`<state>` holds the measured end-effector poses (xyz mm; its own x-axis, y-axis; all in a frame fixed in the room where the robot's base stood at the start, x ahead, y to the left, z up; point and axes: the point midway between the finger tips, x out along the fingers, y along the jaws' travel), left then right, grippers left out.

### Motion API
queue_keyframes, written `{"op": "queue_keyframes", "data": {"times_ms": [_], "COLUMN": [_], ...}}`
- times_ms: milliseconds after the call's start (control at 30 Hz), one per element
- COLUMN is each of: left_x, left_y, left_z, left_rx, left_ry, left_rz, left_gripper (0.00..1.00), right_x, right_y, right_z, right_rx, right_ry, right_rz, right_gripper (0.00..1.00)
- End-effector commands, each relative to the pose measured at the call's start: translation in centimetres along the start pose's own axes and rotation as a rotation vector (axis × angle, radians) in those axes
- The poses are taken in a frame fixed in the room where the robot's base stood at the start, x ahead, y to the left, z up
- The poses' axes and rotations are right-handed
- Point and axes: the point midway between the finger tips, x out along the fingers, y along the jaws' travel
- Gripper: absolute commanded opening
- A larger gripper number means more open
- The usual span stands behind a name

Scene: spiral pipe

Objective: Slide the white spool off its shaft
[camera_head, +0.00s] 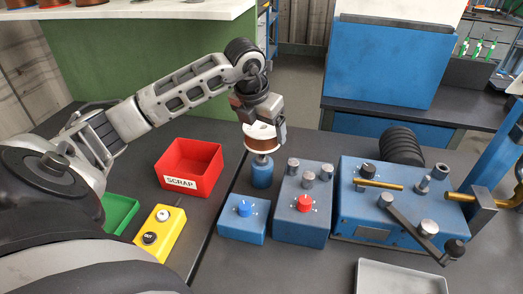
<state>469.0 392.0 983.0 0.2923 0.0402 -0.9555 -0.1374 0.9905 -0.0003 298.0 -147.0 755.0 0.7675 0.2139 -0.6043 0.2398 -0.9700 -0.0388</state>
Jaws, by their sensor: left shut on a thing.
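The white spool (260,130), wound with copper-brown wire, is upright just right of the picture's middle. It is over a small blue stand (262,175). A short grey piece shows between the spool's underside and the stand; how far the shaft reaches into the spool is hidden. My left gripper (264,122) comes down from above and is shut on the spool, one finger showing at its right side. The other finger is mostly hidden. My right gripper is not in view.
A red SCRAP bin (190,169), green tray (118,212) and yellow button box (160,231) stand left. Blue boxes with a blue knob (243,228) and a red knob (303,212) stand close by. A blue cranked machine (372,212) and grey tray (400,280) are right.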

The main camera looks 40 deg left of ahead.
Motion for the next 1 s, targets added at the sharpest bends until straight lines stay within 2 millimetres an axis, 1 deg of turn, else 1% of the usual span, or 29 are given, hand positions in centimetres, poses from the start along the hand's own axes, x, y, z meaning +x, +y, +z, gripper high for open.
{"op": "queue_keyframes", "data": {"times_ms": [33,367,700,1000], "left_x": [-0.5,-1.7,-2.8,-3.3], "left_y": [0.0,0.0,0.0,0.0], "left_z": [0.3,0.6,1.0,1.1], "left_rx": [-0.001,-0.001,-0.001,-0.001], "left_ry": [-0.006,-0.006,-0.006,-0.005], "left_rz": [0.0,-0.001,-0.001,0.0], "left_gripper": [0.61,0.61,0.61,0.61], "right_x": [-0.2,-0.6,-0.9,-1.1], "right_y": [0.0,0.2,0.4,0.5], "right_z": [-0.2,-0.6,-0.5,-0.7], "right_rx": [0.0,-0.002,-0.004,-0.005], "right_ry": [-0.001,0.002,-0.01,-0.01], "right_rz": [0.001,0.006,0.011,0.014], "right_gripper": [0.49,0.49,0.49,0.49]}}
